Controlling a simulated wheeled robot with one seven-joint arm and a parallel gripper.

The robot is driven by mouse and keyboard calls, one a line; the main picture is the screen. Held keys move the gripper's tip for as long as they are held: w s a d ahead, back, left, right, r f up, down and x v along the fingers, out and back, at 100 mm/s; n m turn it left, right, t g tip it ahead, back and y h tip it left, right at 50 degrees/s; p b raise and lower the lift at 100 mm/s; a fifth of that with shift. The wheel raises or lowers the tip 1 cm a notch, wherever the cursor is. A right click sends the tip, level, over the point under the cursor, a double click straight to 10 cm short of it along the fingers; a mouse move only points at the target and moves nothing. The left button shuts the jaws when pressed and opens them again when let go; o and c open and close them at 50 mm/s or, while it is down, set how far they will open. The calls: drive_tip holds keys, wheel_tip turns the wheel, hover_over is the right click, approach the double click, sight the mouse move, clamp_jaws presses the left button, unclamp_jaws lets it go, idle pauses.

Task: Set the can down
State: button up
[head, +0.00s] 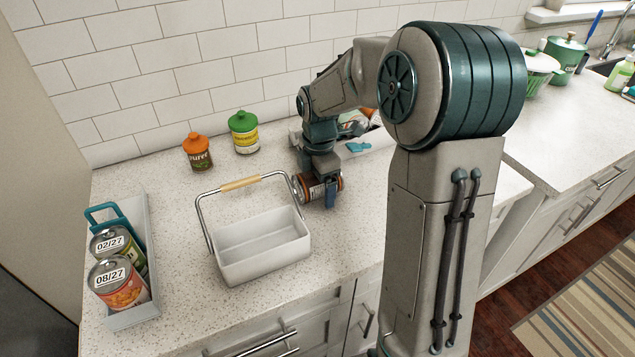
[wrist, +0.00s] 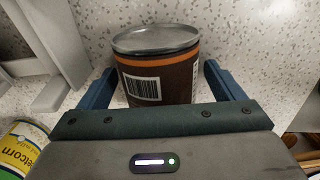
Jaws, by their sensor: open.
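The can (head: 319,188), brown with an orange band and a silver end, appears to lie on its side on the counter, just right of the white caddy. In the wrist view the can (wrist: 160,82) shows its barcode and metal end. My gripper (head: 322,192) points down over it. In the wrist view the fingers of my gripper (wrist: 160,88) stand on both sides of the can with a gap on each side. The jaws are open. Part of the can is hidden behind a finger in the head view.
The white caddy (head: 262,259) with a raised wooden handle is empty. A tray (head: 133,316) at left holds dated cans. An orange-lidded jar (head: 198,157) and a green-lidded jar (head: 244,139) stand near the wall.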

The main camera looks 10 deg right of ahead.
drive_tip(key=shift+f, duration=0.1)
drive_tip(key=c, duration=1.4)
